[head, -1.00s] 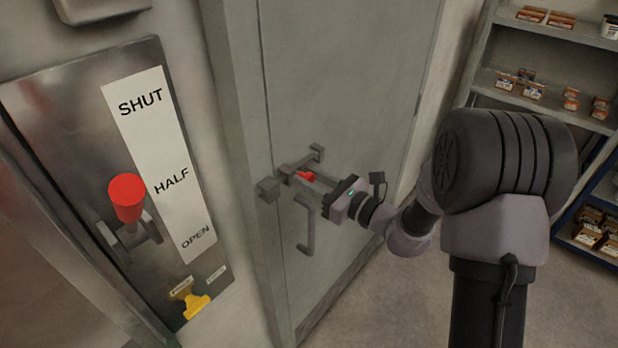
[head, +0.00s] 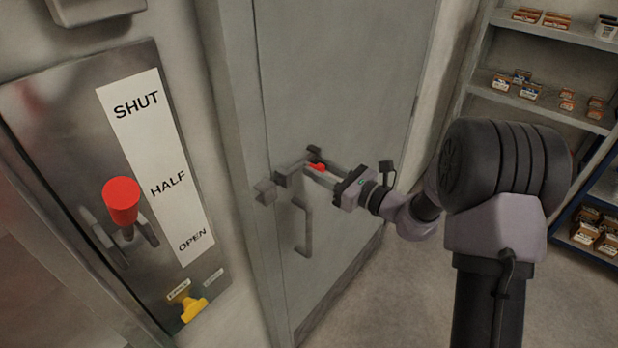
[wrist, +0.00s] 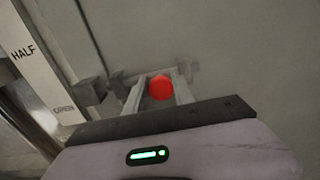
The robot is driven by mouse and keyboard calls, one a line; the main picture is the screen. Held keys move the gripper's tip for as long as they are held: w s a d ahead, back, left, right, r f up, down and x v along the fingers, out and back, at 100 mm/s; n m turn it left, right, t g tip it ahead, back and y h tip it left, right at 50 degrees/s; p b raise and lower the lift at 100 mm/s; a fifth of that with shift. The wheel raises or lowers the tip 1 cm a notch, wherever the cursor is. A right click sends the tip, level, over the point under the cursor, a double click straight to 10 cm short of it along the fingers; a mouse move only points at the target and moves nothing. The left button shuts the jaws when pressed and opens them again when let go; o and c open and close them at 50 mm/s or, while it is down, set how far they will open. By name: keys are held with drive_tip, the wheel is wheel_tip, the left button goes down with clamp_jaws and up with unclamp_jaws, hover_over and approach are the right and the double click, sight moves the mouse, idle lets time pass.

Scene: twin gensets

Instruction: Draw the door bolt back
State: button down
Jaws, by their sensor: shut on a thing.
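The door bolt (head: 293,168) is a grey bar in brackets on the grey door (head: 335,80), with a red knob (head: 317,167). A separate grey keeper block (head: 265,191) sits on the frame to the left, and the bolt's left end appears apart from it. My gripper (head: 315,170) is shut on the red knob. In the wrist view the knob (wrist: 160,88) shows between my two fingers, and the keeper (wrist: 89,91) is at their left. The fingers partly hide the bolt there.
A grey pull handle (head: 303,228) stands out below the bolt. A metal panel at the left carries a red-handled lever (head: 121,201) and a yellow handle (head: 190,304). Shelves (head: 545,110) with small boxes stand at the right. Open floor lies between door and shelves.

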drive_tip(key=shift+w+d+r, duration=0.1)
drive_tip(key=shift+w+d, duration=0.1)
drive_tip(key=shift+w, duration=0.1)
drive_tip(key=c, duration=1.4)
unclamp_jaws()
drive_tip(key=o, duration=0.3)
drive_tip(key=shift+w+d, duration=0.15)
drive_tip(key=shift+d, duration=0.05)
drive_tip(key=v, duration=1.7)
drive_tip(key=shift+s+d, duration=0.1)
drive_tip(key=shift+s, duration=0.15)
